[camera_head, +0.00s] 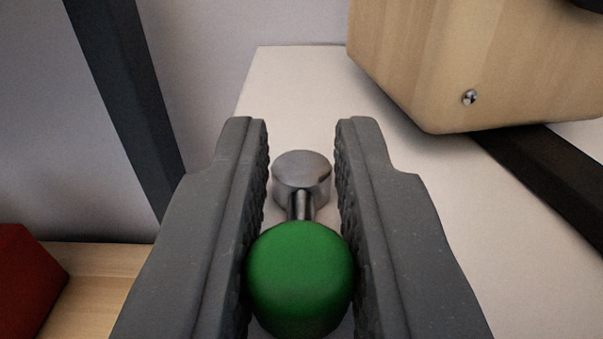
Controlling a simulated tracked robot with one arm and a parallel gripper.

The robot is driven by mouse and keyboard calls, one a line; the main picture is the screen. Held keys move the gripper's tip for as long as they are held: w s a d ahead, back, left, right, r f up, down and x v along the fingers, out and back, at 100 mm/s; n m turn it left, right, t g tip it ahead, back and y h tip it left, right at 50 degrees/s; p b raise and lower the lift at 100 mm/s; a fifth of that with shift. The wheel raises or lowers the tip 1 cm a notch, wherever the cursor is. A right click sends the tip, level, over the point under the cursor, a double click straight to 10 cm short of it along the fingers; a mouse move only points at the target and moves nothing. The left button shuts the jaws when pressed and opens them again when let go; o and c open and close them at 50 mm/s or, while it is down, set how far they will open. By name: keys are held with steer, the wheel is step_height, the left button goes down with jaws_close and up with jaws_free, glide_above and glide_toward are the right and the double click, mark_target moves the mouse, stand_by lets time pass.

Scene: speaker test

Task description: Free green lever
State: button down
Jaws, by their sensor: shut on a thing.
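The green lever has a round green knob (300,278) on a short metal stem, with a silver metal base (301,177) behind it on a pale surface. My gripper (301,150) has its two dark grey ridged jaws on either side of the knob, left and right, shut on it. The fingertips reach past the knob to either side of the metal base, with gaps between them and the base. The lower end of the knob is near the bottom edge of the picture.
A wooden box-like body (465,60) with a small screw hangs over the pale surface (290,90) at the upper right. A black bar (545,175) runs below it. A dark post (125,95) stands at left. A red object (25,285) rests on wood at lower left.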

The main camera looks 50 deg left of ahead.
steer(key=shift+s+a+r+m+t+h+p, duration=0.15)
steer(key=shift+m+t+h+p, duration=0.6)
steer(key=shift+p, duration=0.25)
steer(key=shift+s+a+r+m+t+h+p, duration=0.1)
steer(key=shift+s+a+m+t+h+p, duration=0.05)
steer(key=shift+m+t+h+p, duration=0.65)
steer(key=shift+s+a+f+h+p, duration=0.1)
steer(key=shift+a+h+p, duration=0.1)
steer(key=shift+h+p, duration=0.4)
steer(key=shift+d+m+t+h+p, duration=0.15)
steer(key=shift+m+t+h+p, duration=0.1)
steer(key=shift+m+t+p, duration=0.3)
steer(key=shift+m+h+p, duration=0.4)
steer(key=shift+h+p, duration=0.25)
steer(key=shift+h, duration=0.05)
steer(key=shift+a+m+t+h+p, duration=0.3)
steer(key=shift+m+t+h, duration=0.2)
steer(key=shift+h, duration=0.3)
steer(key=shift+s+a+m+h, duration=0.1)
steer(key=shift+a+m+h, duration=0.1)
steer(key=shift+m+h, duration=0.4)
steer(key=shift+a+m+t+h+p, duration=0.1)
steer(key=shift+m+t+h+p, duration=0.3)
steer(key=shift+m+h, duration=0.95)
steer(key=shift+n+h, duration=0.25)
steer(key=shift+h, duration=0.4)
